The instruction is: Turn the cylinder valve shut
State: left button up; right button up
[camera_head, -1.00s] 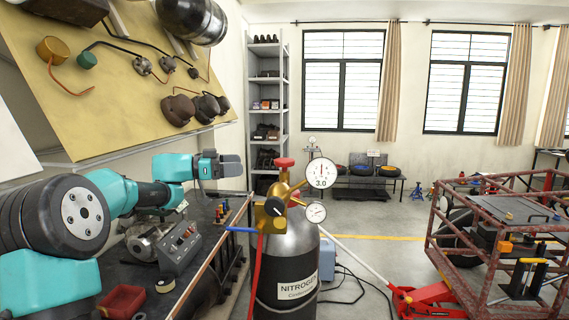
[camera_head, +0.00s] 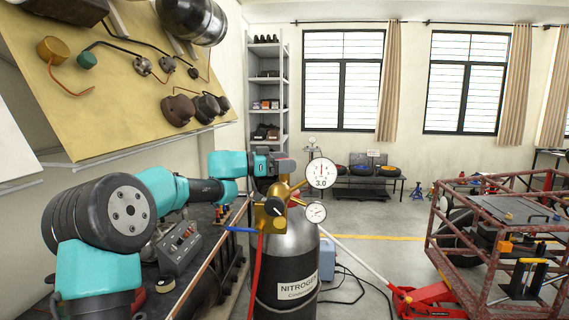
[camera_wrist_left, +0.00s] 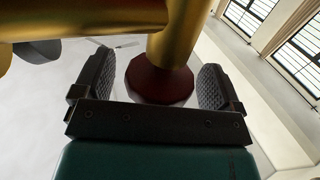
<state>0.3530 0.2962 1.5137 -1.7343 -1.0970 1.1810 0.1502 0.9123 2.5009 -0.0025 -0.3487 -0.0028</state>
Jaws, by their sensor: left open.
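The nitrogen cylinder (camera_head: 285,255) stands upright with a brass valve body (camera_head: 270,212) on top. Its dark red valve handwheel (camera_wrist_left: 158,82) sits between the two black fingers of my left gripper (camera_head: 284,165) in the left wrist view. The fingers are open, one on either side of the wheel, with gaps visible. My right gripper is not in view.
A blue fitting and a red hose (camera_head: 260,275) hang from the valve's left side. A workbench with a grey control box (camera_head: 180,250) lies left of the cylinder. A red jack (camera_head: 430,298) and a kart chassis frame (camera_head: 490,235) stand at the right.

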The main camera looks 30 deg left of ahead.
pick_arm(q)
jog(key=c, duration=0.9)
jog(key=shift+w+m+g+h, duration=0.1)
jog(key=shift+m+g+h, duration=0.2)
jog(key=m+g+h, duration=0.2)
jog(key=m+g, duration=0.1)
jog(key=g, duration=0.1)
jog(key=shift+h, duration=0.3)
jog(key=shift+m+g+h, duration=0.8)
jog(key=shift+m+g, duration=1.1)
jog(key=shift+g, duration=1.3)
jog(key=o, duration=0.9)
